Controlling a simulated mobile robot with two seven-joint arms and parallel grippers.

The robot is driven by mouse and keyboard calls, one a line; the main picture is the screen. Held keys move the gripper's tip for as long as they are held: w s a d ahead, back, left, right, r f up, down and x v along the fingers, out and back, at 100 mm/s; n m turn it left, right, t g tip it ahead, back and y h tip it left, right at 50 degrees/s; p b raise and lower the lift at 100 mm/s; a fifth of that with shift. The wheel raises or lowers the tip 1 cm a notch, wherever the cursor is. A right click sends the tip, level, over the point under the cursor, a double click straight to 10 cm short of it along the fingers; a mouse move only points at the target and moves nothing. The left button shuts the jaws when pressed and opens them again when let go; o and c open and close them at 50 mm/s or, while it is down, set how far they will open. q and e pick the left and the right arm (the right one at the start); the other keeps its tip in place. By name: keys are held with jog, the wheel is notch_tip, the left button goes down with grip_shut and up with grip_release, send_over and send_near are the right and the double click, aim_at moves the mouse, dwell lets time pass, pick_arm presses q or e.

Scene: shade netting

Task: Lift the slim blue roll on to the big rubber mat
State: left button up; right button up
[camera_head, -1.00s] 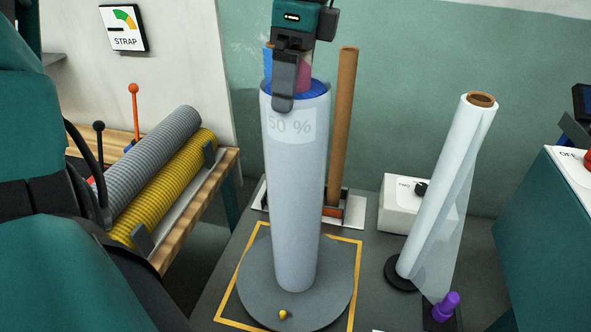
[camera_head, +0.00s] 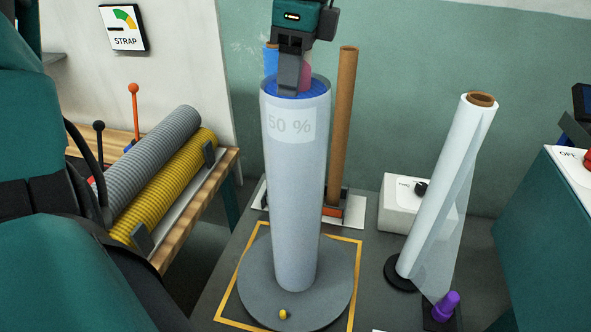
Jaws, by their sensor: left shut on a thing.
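A tall pale grey-blue roll (camera_head: 293,190) with a "50 %" label and a blue top end stands upright on a round grey mat (camera_head: 258,285). A pink piece (camera_head: 306,77) shows at its top, beside the finger. My left gripper (camera_head: 289,88) points down at this top and is shut there, its near finger over the blue end; its far finger is hidden. A narrow blue roll (camera_head: 269,60) shows partly behind, left of the gripper; its lower part is hidden. My right gripper is not in view.
A brown tube (camera_head: 342,125) stands in a low rack behind. A leaning white roll (camera_head: 445,190), a white box (camera_head: 396,208) and a purple knob (camera_head: 446,303) are at right. Grey and yellow ribbed rolls (camera_head: 170,185) lie on a wooden rack at left.

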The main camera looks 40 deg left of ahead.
pick_arm(q)
grip_shut()
dwell(0.3)
jog(key=shift+r, duration=0.15)
